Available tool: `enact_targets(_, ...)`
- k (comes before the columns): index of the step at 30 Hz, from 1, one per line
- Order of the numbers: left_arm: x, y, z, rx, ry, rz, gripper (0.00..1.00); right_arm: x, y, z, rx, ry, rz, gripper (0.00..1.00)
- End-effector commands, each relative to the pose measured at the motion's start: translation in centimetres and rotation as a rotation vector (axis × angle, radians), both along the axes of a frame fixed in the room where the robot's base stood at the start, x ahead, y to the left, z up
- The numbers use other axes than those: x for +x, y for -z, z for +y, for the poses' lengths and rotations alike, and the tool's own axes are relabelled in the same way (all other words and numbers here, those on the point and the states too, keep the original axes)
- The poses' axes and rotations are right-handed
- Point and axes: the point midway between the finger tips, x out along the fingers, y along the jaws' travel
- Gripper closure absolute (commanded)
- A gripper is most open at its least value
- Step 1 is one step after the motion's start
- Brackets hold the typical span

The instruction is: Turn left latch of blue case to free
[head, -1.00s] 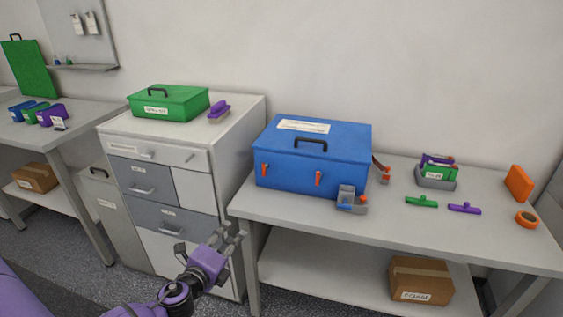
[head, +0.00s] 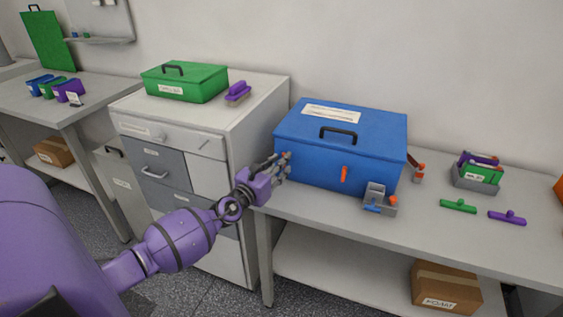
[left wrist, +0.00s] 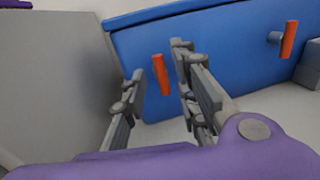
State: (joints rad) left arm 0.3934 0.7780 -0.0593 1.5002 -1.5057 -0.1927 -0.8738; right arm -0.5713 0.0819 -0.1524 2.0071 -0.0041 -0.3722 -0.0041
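The blue case (head: 325,152) stands closed on the right-hand bench, with a black handle and a white label on its lid. Its left latch (left wrist: 161,75) is an orange bar, close to upright and slightly tilted in the left wrist view. In the head view my gripper hides that latch. The right latch (head: 344,174) is orange and upright; it also shows in the left wrist view (left wrist: 289,40). My left gripper (head: 283,167) is at the case's front left. Its fingers (left wrist: 158,82) are open, with the left latch between and beyond them; I see no contact. My right gripper is not in view.
A grey holder (head: 380,200) with blue and orange parts stands before the case's right front. The bench (head: 420,232) also holds green (head: 458,206) and purple (head: 507,217) pieces and a grey bin (head: 475,180). A drawer cabinet (head: 240,125) adjoins at left.

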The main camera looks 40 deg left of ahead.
Motion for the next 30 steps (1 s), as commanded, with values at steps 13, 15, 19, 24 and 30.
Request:
enact_targets(13,1.5,0.1,0.0,-0.002,0.0,0.002,0.73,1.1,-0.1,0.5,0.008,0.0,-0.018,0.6)
enact_targets(15,1.4,0.1,0.0,-0.002,0.0,0.002,0.82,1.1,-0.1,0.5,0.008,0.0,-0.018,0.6)
enact_targets(19,1.4,0.1,0.0,-0.002,0.001,0.002,0.99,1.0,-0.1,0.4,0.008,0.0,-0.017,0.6)
enact_targets(24,1.4,0.1,0.0,-0.003,0.002,0.002,1.0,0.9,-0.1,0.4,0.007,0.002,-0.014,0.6)
enact_targets(30,1.4,0.3,-0.1,-0.028,0.003,-0.003,1.0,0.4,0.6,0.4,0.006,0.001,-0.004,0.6)
